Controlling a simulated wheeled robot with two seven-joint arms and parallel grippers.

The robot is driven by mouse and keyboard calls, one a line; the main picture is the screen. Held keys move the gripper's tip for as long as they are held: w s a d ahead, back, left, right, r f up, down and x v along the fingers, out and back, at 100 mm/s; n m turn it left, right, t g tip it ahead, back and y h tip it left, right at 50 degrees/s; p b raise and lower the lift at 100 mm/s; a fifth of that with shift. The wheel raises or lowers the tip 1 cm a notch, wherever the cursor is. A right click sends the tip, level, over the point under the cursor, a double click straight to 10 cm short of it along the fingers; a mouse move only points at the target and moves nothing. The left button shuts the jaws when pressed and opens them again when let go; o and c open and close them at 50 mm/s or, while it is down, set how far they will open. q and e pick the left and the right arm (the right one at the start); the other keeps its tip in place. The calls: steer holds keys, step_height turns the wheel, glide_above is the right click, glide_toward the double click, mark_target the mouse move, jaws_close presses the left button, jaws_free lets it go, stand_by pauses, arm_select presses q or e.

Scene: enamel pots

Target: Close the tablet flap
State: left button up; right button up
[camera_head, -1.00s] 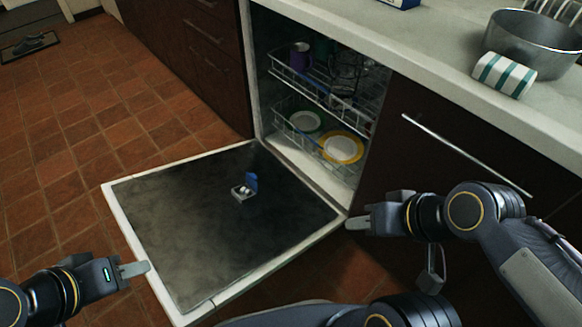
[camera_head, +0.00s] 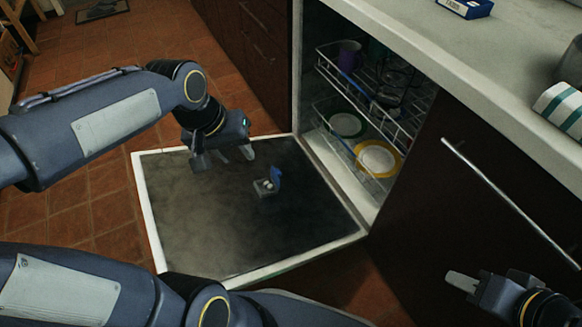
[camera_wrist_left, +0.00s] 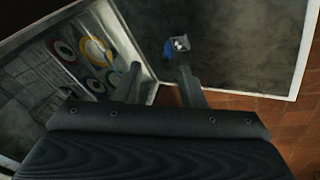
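A small grey tablet box (camera_head: 262,190) with whitish tablets in it sits on the lowered dishwasher door (camera_head: 205,225). Its blue flap (camera_head: 276,178) stands up, open, on the box's right side. In the left wrist view the flap (camera_wrist_left: 168,48) and the box (camera_wrist_left: 182,44) show just beyond the fingertips. My left gripper (camera_head: 224,157) is open and empty above the door, to the left of and beyond the box in the head view, apart from it. My right gripper (camera_head: 470,283) is at the lower right, away from the box; its opening is unclear.
Dishwasher racks (camera_head: 355,135) hold plates, a purple mug (camera_head: 349,55) and other dishes behind the door. A counter (camera_head: 460,60) with a blue box (camera_head: 466,7) and a striped cloth (camera_head: 562,108) lies at the right. The door around the tablet box is clear.

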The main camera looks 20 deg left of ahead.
arm_select(q)
steer(key=w+f+n+g+y+b, duration=0.1)
steer(key=w+f, duration=0.2)
steer(key=w, duration=0.3)
steer(key=w+f+g+b, duration=0.1)
steer(key=w+f, duration=0.2)
steer(key=w, duration=0.2)
steer(key=n+g+y+b, duration=0.1)
steer(key=n+g+b, duration=0.1)
steer(key=n+b, duration=0.15)
glide_above(278, 171)
step_height(278, 171, down, 21)
steer(key=shift+n, duration=0.55)
steer(key=f+b, duration=0.2)
steer(key=f, duration=0.6)
steer(key=shift+d+f, duration=0.15)
steer(key=shift+d, duration=0.05)
steer(key=shift+f+b, duration=0.35)
steer(key=shift+c, duration=0.2)
jaws_close()
